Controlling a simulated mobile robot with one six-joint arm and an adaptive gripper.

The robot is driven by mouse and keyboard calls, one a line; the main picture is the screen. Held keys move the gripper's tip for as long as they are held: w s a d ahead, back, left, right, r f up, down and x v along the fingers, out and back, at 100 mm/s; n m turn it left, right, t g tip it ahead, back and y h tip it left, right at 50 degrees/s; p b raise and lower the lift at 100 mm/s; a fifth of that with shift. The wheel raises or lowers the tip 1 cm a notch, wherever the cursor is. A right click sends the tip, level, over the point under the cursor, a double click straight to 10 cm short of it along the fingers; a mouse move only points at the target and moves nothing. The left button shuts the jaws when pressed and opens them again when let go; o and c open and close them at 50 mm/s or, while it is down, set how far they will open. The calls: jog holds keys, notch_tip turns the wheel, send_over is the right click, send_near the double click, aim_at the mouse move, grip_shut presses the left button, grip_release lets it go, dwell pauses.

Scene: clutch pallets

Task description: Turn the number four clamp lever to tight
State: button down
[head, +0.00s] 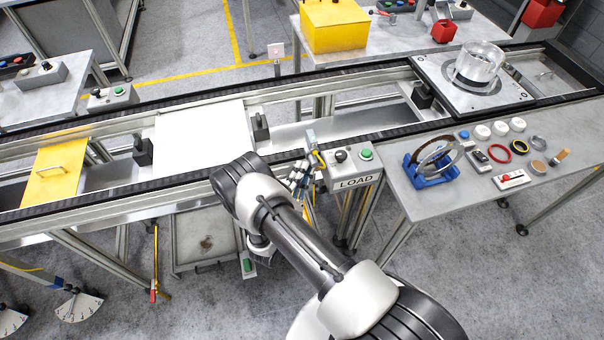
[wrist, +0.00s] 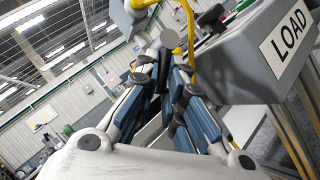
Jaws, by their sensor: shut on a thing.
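My gripper (head: 300,178) is at the conveyor's front edge, just left of the LOAD box. In the wrist view its blue-padded fingers (wrist: 175,85) are closed around a slim part with a grey round end (wrist: 170,39), which looks like the clamp lever. The fingers hide most of this part. No number four can be read on it. In the head view a small pale fitting (head: 311,136) with a yellow piece stands just beyond the fingertips.
The LOAD box (head: 353,170), with a black knob and green button, is close to the right of my gripper. A yellow cable (wrist: 189,35) runs near the fingers. The conveyor carries a white plate (head: 203,133). A parts table (head: 425,200) stands at right.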

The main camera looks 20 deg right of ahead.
jog(key=c, duration=1.7)
grip_release()
jog(key=v, duration=1.2)
jog(key=shift+s, duration=0.1)
jog(key=shift+d, duration=0.1)
